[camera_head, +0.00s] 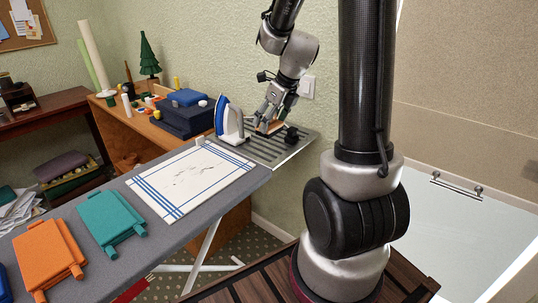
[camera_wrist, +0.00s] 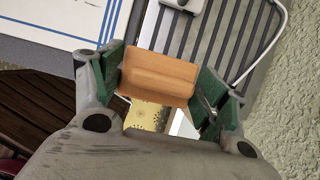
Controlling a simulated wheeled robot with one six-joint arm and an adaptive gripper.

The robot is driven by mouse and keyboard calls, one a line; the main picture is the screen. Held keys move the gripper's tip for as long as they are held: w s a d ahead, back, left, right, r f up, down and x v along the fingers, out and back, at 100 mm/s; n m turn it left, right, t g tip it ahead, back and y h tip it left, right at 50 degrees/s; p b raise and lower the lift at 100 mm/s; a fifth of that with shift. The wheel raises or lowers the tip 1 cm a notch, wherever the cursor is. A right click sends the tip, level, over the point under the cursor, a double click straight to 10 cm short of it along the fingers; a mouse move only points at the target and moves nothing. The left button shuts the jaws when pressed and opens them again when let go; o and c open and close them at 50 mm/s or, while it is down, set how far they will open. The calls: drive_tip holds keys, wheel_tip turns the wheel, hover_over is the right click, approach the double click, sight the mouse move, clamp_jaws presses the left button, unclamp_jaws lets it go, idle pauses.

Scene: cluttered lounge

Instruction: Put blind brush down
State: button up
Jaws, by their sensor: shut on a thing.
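The blind brush shows as a light orange-brown wooden block (camera_wrist: 158,77) between the green-padded fingers of my gripper (camera_wrist: 162,82) in the wrist view. The fingers are shut on its two ends. In the head view my gripper (camera_head: 268,120) is at the grey ribbed rest (camera_head: 255,148) at the end of the ironing board, with a bit of the orange block (camera_head: 272,127) showing. The block's underside is hidden; I cannot tell whether it touches the rest.
A blue-and-white iron (camera_head: 230,122) stands on the rest, left of my gripper. A small black object (camera_head: 291,135) is at its right. A white blue-striped cloth (camera_head: 190,180) and teal (camera_head: 110,220) and orange (camera_head: 47,255) folded pieces lie on the board. The wall is close behind.

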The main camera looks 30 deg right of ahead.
drive_tip(key=shift+w+d+r+m, duration=0.25)
drive_tip(key=shift+d+m, duration=0.15)
wheel_tip(320, 180, down, 10)
drive_tip(key=shift+r, duration=0.15)
idle(0.3)
drive_tip(key=shift+f, duration=0.25)
drive_tip(key=o, duration=1.2)
drive_tip(key=shift+r, duration=0.1)
